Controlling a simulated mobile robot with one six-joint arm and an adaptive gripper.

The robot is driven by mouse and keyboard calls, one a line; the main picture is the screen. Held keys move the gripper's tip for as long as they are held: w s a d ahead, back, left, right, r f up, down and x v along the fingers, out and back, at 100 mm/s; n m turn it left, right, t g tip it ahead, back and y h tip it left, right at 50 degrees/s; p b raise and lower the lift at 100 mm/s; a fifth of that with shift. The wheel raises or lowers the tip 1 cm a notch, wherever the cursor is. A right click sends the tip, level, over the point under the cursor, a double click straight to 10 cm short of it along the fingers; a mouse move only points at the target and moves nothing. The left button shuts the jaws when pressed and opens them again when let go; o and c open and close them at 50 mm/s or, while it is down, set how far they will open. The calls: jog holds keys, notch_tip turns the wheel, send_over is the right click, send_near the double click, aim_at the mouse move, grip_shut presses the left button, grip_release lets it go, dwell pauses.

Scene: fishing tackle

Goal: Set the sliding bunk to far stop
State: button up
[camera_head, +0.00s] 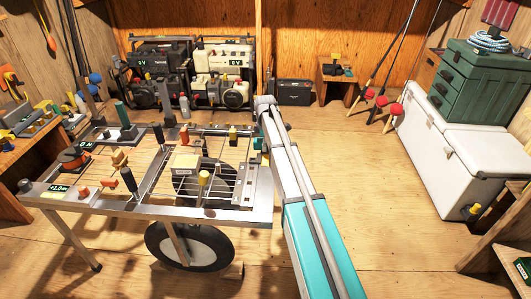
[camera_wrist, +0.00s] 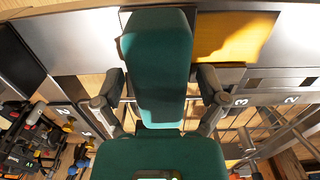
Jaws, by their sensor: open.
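In the wrist view, a dark green padded block (camera_wrist: 158,60), which looks like the sliding bunk, stands between the two fingers of my gripper (camera_wrist: 161,80). The gripper is open, one finger on each side of the block; I cannot tell whether either touches it. A wider green surface (camera_wrist: 160,155) lies below the block. A grey metal rail with numbers (camera_wrist: 265,98) runs beside it to the right. In the head view, my arm reaches to the right end of the metal frame table (camera_head: 150,207), and my gripper is hidden there.
The frame table carries several small fixtures, including a green upright block (camera_head: 122,114) and a black-handled post (camera_head: 130,180). A wheel (camera_head: 190,246) stands under it. Battery units (camera_head: 160,65) are at the back. A white cooler (camera_head: 432,150) stands at right. Floor between is clear.

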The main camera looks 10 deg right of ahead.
jog(key=s+a, duration=0.2)
jog(key=s, duration=0.4)
jog(key=s+a, duration=0.1)
jog(key=s, duration=0.5)
jog(key=s+a, duration=0.2)
jog(key=s, duration=0.4)
jog(key=shift+a, duration=0.35)
jog(key=shift+s+a+r+p, duration=0.15)
jog(key=shift+s+r+p, duration=0.05)
jog(key=shift+r+p, duration=0.5)
notch_tip(320, 180, up, 12)
jog(key=r+p, duration=0.1)
jog(key=p, duration=1.2)
jog(key=s+m, duration=0.6)
jog(key=s, duration=0.1)
jog(key=n, duration=0.6)
send_over(262, 182)
jog(key=shift+w+a+f+b, duration=0.35)
jog(key=shift+w+a, duration=0.05)
jog(key=shift+f, duration=0.2)
